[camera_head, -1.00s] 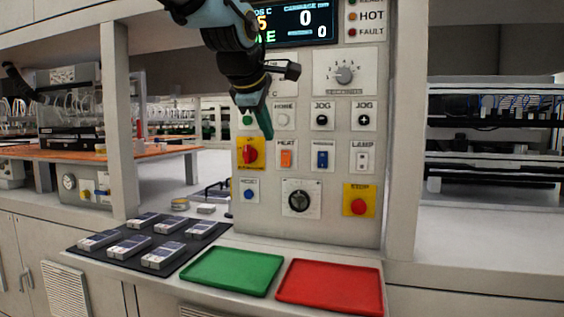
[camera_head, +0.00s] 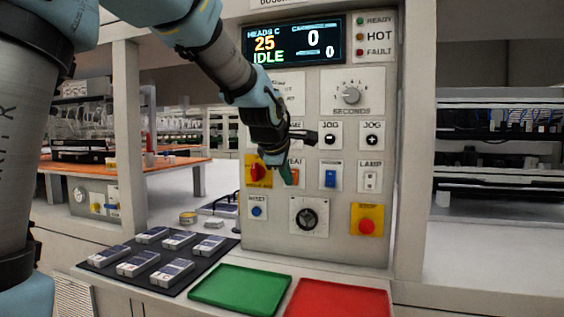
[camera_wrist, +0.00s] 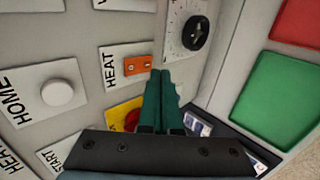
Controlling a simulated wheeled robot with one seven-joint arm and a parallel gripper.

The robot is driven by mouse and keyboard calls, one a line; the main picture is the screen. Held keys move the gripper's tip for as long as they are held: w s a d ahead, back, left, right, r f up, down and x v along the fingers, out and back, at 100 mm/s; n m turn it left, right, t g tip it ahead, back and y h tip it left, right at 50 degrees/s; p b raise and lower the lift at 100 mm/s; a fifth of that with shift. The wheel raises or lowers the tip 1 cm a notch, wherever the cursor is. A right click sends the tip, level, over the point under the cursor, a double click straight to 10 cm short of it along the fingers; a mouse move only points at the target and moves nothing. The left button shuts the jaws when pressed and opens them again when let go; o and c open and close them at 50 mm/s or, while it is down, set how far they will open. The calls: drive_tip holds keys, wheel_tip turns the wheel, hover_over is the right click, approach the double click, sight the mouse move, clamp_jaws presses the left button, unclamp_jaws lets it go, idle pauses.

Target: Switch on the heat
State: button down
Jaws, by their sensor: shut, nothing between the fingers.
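The HEAT switch is an orange rocker on a white plate. In the wrist view the orange rocker (camera_wrist: 137,65) lies just beyond my fingertips, beside the printed word HEAT. In the head view the switch (camera_head: 294,173) is mostly covered by my gripper (camera_head: 288,178). In the wrist view my gripper (camera_wrist: 160,80) shows two green fingers together, with nothing between them. The tips are close to the rocker's lower edge; I cannot tell whether they touch it. The display (camera_head: 292,42) reads 25 and IDLE.
A black dial (camera_head: 308,216) is below. A red stop button (camera_head: 367,226) is lower right. Green (camera_head: 240,290) and red (camera_head: 338,298) trays lie in front.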

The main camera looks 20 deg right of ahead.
sight(293, 174)
drive_tip(key=shift+w+d+f+p, duration=0.15)
drive_tip(key=shift+w+d+p, duration=0.15)
drive_tip(key=shift+w+d, duration=0.6)
drive_tip(key=shift+w+t+b, duration=0.1)
drive_tip(key=shift+t+b, duration=0.2)
drive_tip(key=shift+b, duration=0.75)
drive_tip(key=shift+w+d+r+h+p, duration=0.15)
drive_tip(key=shift+r+h+p, duration=0.25)
drive_tip(key=shift+r, duration=0.6)
